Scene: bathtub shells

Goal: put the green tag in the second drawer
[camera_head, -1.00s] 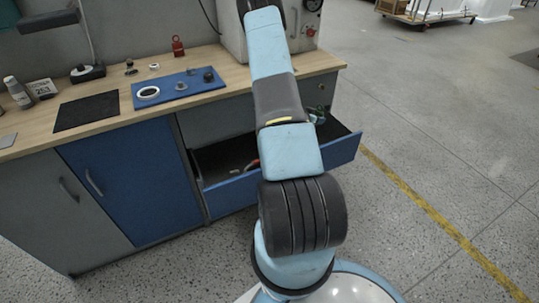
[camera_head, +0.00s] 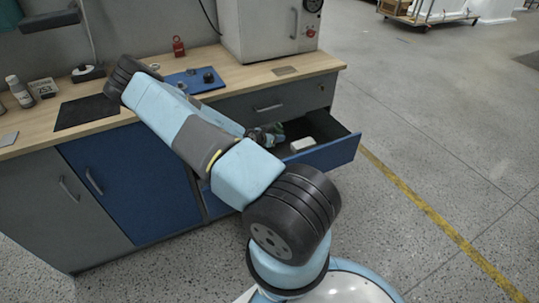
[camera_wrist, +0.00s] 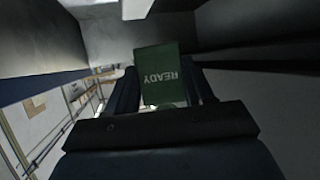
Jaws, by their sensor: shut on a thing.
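The green tag (camera_wrist: 158,65), printed READY, is held between the two fingers of my gripper (camera_wrist: 164,92) in the wrist view. In the head view my gripper (camera_head: 265,136) is at the open second drawer, and a bit of green tag (camera_head: 278,128) shows beside it. The second drawer (camera_head: 332,154) has a blue front and a dark inside and is pulled out below the shut top drawer (camera_head: 235,107). My arm hides the drawer's left part. I cannot tell whether the tag touches the drawer's inside.
A white block (camera_head: 302,145) lies in the open drawer. The worktop (camera_head: 310,66) above carries a grey machine (camera_head: 272,30), a blue mat (camera_head: 205,84) with small parts, a red bottle (camera_head: 178,47) and a black mat (camera_head: 85,112).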

